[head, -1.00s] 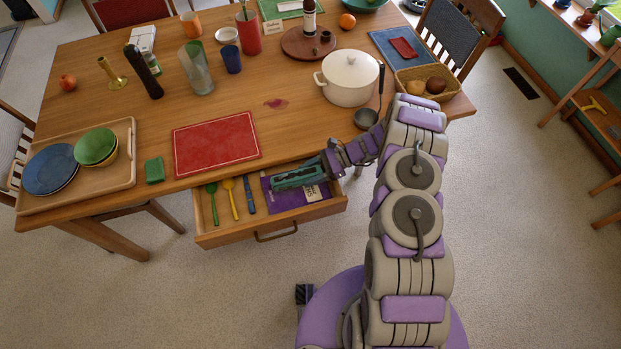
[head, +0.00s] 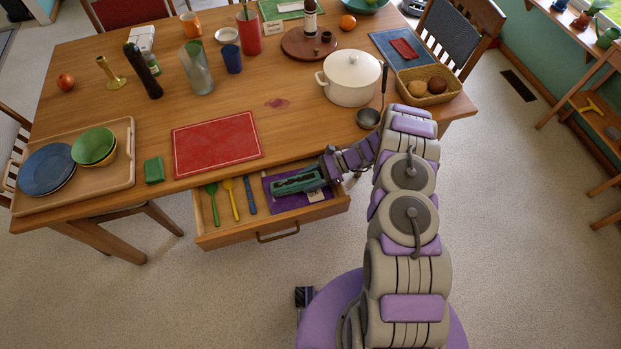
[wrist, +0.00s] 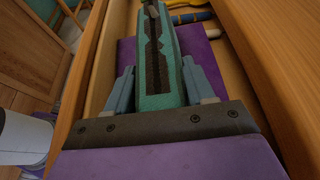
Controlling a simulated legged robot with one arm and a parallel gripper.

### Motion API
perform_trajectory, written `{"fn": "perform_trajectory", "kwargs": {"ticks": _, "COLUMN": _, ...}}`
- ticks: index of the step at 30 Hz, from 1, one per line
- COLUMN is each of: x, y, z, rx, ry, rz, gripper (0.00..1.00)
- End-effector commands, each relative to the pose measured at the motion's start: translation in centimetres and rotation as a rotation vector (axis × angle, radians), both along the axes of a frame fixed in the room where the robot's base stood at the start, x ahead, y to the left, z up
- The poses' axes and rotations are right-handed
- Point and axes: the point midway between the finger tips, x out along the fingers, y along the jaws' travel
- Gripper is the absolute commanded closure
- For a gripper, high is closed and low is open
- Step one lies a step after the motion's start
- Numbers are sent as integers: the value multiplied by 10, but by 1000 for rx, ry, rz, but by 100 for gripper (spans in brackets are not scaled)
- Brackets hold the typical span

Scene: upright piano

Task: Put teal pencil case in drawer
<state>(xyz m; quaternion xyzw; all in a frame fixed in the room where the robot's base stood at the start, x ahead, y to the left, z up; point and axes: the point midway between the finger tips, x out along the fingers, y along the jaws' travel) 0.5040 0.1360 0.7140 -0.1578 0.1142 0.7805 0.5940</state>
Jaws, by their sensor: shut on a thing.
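The teal pencil case (head: 295,183) is in my gripper (head: 316,176), at the right part of the open drawer (head: 283,223). It is over a purple flat thing (head: 285,203) and hides part of it. In the wrist view the case (wrist: 154,95), with a dark pattern on top, runs lengthwise between the two blue-grey fingers of my gripper (wrist: 160,82). The fingers press on both its sides. I cannot tell whether the case touches the purple thing below.
A green spoon (head: 213,205), a yellow utensil (head: 232,200) and a blue-handled one (head: 250,196) lie in the drawer's left part. The tabletop edge overhangs the back. A red mat (head: 217,143), white pot (head: 350,80) and ladle (head: 368,117) are on the table above.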

Motion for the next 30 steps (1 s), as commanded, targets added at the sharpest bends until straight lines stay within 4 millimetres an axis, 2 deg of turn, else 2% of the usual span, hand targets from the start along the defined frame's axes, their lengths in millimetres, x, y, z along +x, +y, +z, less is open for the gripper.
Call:
{"fn": "perform_trajectory", "kwargs": {"ticks": 1, "x": -3, "y": 0, "z": -7, "rx": -4, "ry": 5, "rz": 2, "gripper": 83}}
{"fn": "perform_trajectory", "kwargs": {"ticks": 5, "x": -3, "y": -1, "z": -9, "rx": -3, "ry": 8, "rz": 3, "gripper": 83}}
{"fn": "perform_trajectory", "kwargs": {"ticks": 6, "x": -4, "y": -2, "z": -9, "rx": -4, "ry": 8, "rz": 3, "gripper": 43}}
{"fn": "perform_trajectory", "kwargs": {"ticks": 13, "x": -4, "y": -3, "z": -12, "rx": -8, "ry": 9, "rz": 1, "gripper": 21}}
{"fn": "perform_trajectory", "kwargs": {"ticks": 20, "x": -3, "y": -4, "z": -13, "rx": -9, "ry": 11, "rz": 0, "gripper": 21}}
{"fn": "perform_trajectory", "kwargs": {"ticks": 25, "x": -2, "y": -5, "z": 1, "rx": -10, "ry": 8, "rz": -1, "gripper": 21}}
{"fn": "perform_trajectory", "kwargs": {"ticks": 30, "x": 6, "y": -34, "z": 15, "rx": -8, "ry": 3, "rz": -6, "gripper": 21}}
